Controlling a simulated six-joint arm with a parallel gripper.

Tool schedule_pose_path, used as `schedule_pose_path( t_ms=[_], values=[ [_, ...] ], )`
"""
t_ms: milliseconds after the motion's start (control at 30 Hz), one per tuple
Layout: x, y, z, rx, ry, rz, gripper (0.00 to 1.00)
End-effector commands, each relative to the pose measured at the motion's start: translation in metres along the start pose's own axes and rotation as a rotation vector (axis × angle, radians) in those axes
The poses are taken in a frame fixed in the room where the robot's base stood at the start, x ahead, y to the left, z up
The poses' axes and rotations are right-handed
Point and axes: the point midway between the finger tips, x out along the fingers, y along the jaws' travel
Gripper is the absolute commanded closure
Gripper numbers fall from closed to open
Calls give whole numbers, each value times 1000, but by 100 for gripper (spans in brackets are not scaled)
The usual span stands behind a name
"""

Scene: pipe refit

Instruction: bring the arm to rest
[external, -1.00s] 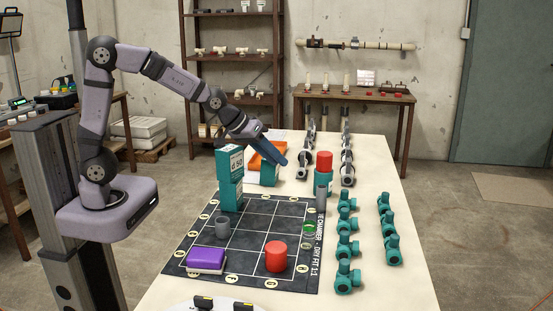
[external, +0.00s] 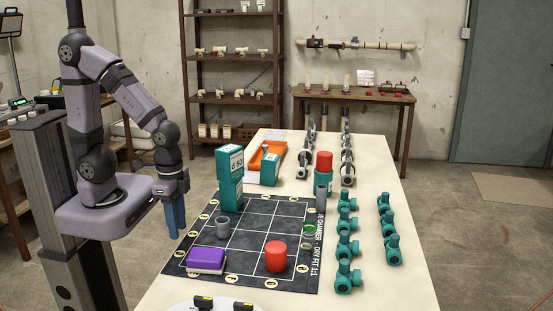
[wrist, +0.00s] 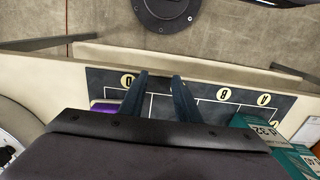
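My gripper (external: 175,218) hangs pointing down beside the left edge of the table, close to my base. In the wrist view my gripper (wrist: 160,76) shows two dark blue fingers standing apart with nothing between them, so it is open and empty. My arm is folded back over its base. The black gridded mat (external: 265,238) lies on the table (external: 385,292) to the right of the fingers, and the wrist view also shows part of the mat (wrist: 215,105).
Several teal valves (external: 347,276) line the right side. An orange tray (external: 268,143) sits at the back. Air around my gripper looks clear.

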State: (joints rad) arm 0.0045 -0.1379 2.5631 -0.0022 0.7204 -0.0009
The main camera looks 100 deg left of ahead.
Motion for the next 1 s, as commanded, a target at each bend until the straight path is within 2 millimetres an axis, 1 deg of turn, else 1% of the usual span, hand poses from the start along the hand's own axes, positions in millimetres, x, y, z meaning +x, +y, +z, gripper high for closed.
schedule_pose_path(
  t_ms=[33,267,367,500,700,800,900,1000],
  values=[
    [-20,0,-1,-3,2,0,70],
    [-62,-1,-1,-6,3,0,70],
    [-87,-1,-1,-6,4,0,70],
    [-128,-1,-1,-7,4,0,70],
    [-184,-1,-1,-7,4,0,70],
    [-207,-1,-1,-8,4,0,70],
    [-225,-1,-1,-8,4,0,70],
    [-237,-1,-1,-8,4,0,70]
  ],
)
